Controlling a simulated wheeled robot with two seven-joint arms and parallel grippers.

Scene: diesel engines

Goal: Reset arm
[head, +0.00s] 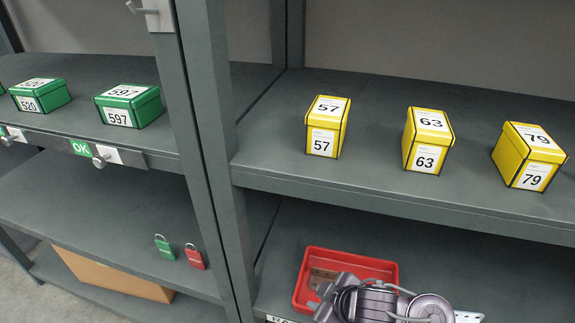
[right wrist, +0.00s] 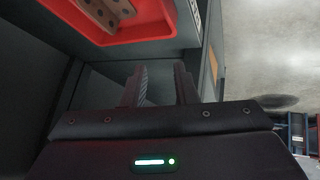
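My right arm comes in at the bottom right of the head view, in front of the lower right shelf, and its fingers are hard to make out there. In the right wrist view my right gripper (right wrist: 160,82) has its two dark fingers apart, with nothing between them. A red tray (head: 393,270) stands on the lower shelf just behind the arm; it also shows at the top of the right wrist view (right wrist: 165,28), beyond the fingers and apart from them. A brown block with holes (right wrist: 97,12) lies in it. My left gripper is in neither view.
Yellow boxes 57 (head: 325,127), 63 (head: 427,140) and 79 (head: 529,156) stand on the upper right shelf (head: 380,185). Green boxes 520 (head: 40,95) and 597 (head: 129,106) stand at left. A green padlock (head: 165,248) and a red padlock (head: 194,257) are below. A grey post (head: 212,130) divides the bays.

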